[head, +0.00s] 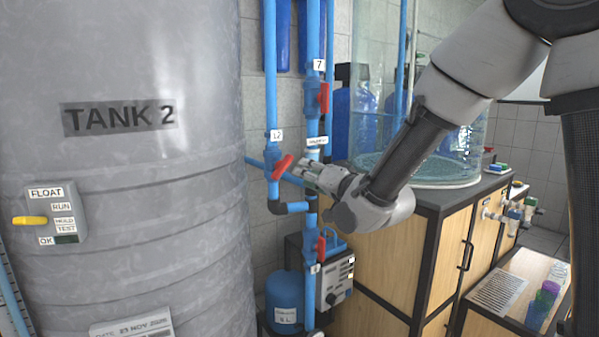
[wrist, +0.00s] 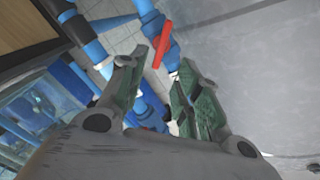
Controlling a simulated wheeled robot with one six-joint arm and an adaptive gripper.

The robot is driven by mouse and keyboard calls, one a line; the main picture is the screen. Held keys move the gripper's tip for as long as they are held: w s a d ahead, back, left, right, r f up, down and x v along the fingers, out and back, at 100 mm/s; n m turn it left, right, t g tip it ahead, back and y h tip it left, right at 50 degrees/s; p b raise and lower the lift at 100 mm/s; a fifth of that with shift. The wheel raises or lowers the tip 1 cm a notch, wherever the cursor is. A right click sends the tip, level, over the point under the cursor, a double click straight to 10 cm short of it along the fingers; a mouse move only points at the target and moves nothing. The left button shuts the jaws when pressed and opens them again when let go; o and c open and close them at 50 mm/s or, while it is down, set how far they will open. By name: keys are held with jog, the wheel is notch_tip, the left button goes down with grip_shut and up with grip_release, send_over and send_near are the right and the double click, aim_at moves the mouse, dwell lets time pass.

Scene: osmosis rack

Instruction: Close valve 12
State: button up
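Valve 12 sits on a vertical blue pipe beside the grey tank, under a white label "12" (head: 277,135). Its red handle (head: 282,167) slants up to the right, at an angle to the pipe. My gripper (head: 306,170) is just right of this handle, pointing at it. In the wrist view, the fingers (wrist: 160,68) are apart with nothing held between them. A red handle (wrist: 161,45), which looks like valve 12's, lies just beyond the fingertips, with no clear contact.
Valve 7's red handle (head: 324,98) is above right on the neighbouring pipe. Another red handle (head: 321,247) is below. The grey tank (head: 120,200) fills the left side. A wooden cabinet (head: 380,255) with a clear cylinder (head: 450,165) stands behind my arm.

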aim_at(285, 168)
jog(key=shift+s+d, duration=0.1)
jog(key=shift+s, duration=0.1)
jog(key=o, duration=0.4)
jog(key=shift+f, duration=0.35)
jog(key=o, duration=0.4)
jog(key=shift+w+a+f+n, duration=0.25)
jog(key=shift+w+a+n, duration=0.3)
jog(key=shift+a, duration=0.1)
jog(key=o, duration=0.7)
jog(key=n, duration=0.3)
jog(key=w+a+n, duration=0.1)
jog(key=n, duration=0.1)
jog(key=shift+c, duration=0.2)
jog(key=w+a+n, duration=0.1)
jog(key=w+n, duration=0.1)
jog(key=n, duration=0.2)
jog(key=w+a+n, duration=0.2)
jog(key=w+n, duration=0.1)
jog(key=n, duration=0.1)
jog(key=w+a+n, duration=0.2)
jog(key=n, duration=0.2)
jog(key=shift+w+r, duration=0.3)
